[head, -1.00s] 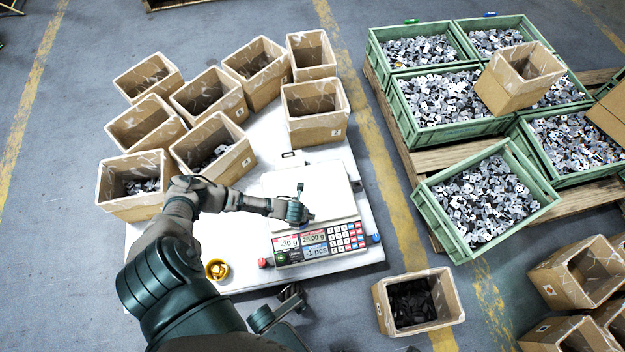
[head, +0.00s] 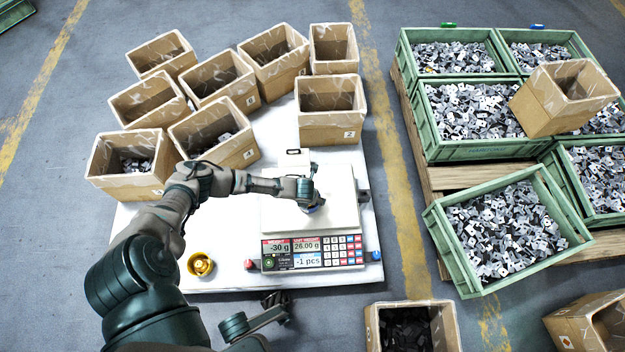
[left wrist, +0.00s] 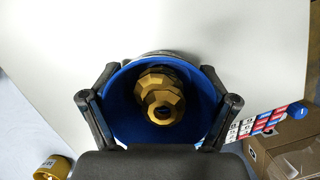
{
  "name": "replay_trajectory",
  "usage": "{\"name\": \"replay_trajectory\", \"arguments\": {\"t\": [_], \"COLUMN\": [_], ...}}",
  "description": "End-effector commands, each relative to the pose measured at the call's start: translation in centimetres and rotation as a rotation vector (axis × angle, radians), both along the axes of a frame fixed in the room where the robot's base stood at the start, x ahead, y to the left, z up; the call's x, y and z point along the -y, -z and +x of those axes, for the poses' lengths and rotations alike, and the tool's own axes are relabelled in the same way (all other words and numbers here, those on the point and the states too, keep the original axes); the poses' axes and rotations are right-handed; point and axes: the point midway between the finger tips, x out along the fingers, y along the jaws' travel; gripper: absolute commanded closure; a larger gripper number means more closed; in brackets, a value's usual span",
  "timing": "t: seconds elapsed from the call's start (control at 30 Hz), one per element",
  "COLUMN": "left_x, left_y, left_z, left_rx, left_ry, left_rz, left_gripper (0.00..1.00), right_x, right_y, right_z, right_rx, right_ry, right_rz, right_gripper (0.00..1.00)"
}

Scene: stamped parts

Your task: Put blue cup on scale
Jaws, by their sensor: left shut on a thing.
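The blue cup (left wrist: 118,100) shows in the left wrist view with a faceted gold piece (left wrist: 160,95) inside it. My left gripper (head: 314,206) is shut on the cup, with one finger at each side of its rim. In the head view it is over the pale plate of the scale (head: 341,205), and my arm mostly hides the cup. I cannot tell whether the cup touches the plate. The scale's panel (head: 313,253) reads -30 g, 26.00 g and -1 pcs. A dark end of my right arm (head: 275,300) shows at the bottom, its jaws unclear.
A yellow cup (head: 200,265) stands on the white table (head: 225,280), left of the scale. A red knob (head: 249,265) and a blue knob (head: 375,256) flank the panel. Cardboard boxes (head: 332,131) crowd the table's back. Green crates of metal parts (head: 455,245) stand at right.

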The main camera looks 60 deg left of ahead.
Motion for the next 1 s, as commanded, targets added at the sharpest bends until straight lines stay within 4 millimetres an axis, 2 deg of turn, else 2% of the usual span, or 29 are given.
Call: {"name": "replay_trajectory", "arguments": {"t": [0.1,0.13,0.17,0.2,0.57,0.67,0.73,1.0], "left_x": [0.0,0.0,0.0,0.0,0.0,0.2,0.4,1.6], "left_y": [0.1,0.1,0.1,0.1,-0.3,-1.8,-3.4,-9.3], "left_z": [0.1,0.0,0.1,0.1,0.1,0.1,-0.1,-1.4], "left_rx": [0.002,0.001,0.001,0.001,0.003,0.008,0.013,0.014], "left_ry": [-0.001,0.0,0.0,0.0,0.001,0.001,0.0,0.001], "left_rz": [0.0,0.001,0.0,0.0,0.0,-0.001,0.0,0.001], "left_gripper": [0.7,0.1,0.03,0.0,0.0,0.0,0.0,0.0], "right_x": [0.0,0.0,-0.1,-0.1,-0.1,0.1,0.3,0.6], "right_y": [0.0,0.0,0.1,0.1,-0.2,-0.6,-0.4,-2.2], "right_z": [0.0,0.1,0.3,0.4,0.3,-0.1,-0.9,-3.8], "right_rx": [0.001,0.001,-0.001,-0.004,0.003,-0.007,-0.04,-0.052], "right_ry": [0.0,0.0,0.0,-0.001,-0.001,0.002,0.003,0.0], "right_rz": [0.0,-0.001,-0.001,-0.002,-0.002,0.0,0.0,0.009], "right_gripper": [1.0,1.0,1.0,1.0,1.0,1.0,1.0,1.0]}}
